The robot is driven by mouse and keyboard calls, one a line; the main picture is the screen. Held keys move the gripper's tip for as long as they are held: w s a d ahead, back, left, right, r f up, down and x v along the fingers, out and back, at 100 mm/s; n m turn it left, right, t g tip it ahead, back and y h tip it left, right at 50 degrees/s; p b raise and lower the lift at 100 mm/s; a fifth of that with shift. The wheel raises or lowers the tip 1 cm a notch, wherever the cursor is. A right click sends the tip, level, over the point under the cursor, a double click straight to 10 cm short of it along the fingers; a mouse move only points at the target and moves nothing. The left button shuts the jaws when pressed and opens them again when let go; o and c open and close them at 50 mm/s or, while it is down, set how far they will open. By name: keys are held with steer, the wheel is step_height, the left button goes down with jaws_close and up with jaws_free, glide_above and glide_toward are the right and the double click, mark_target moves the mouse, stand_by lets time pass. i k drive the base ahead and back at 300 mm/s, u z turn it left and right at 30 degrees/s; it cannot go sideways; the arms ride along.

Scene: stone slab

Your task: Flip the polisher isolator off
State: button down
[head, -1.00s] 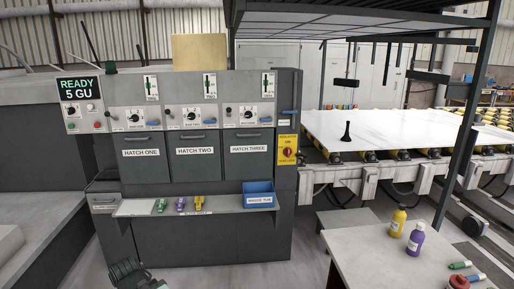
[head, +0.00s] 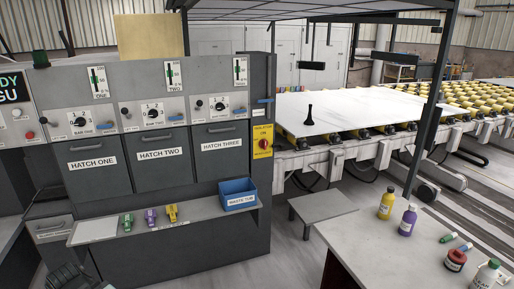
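The polisher isolator (head: 263,141) is a yellow plate with a red rotary knob. It sits at the right end of the grey cabinet front, beside hatch three (head: 221,150). The knob's exact position is too small to read. A dark jointed part at the bottom left edge looks like my gripper (head: 68,278). It is low in front of the cabinet, well apart from the isolator, and cut off by the frame. Its fingers cannot be made out.
A shelf (head: 98,231) juts from the cabinet below the hatches, with green, purple and yellow items and a blue waste tub (head: 238,194). A low grey bench (head: 322,206) and a table with bottles (head: 385,250) stand right. Bare floor lies between cabinet and table.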

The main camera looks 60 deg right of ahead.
mark_target(263, 143)
steer(key=z, duration=2.2)
steer(key=i, duration=1.65)
steer(key=u, duration=2.55)
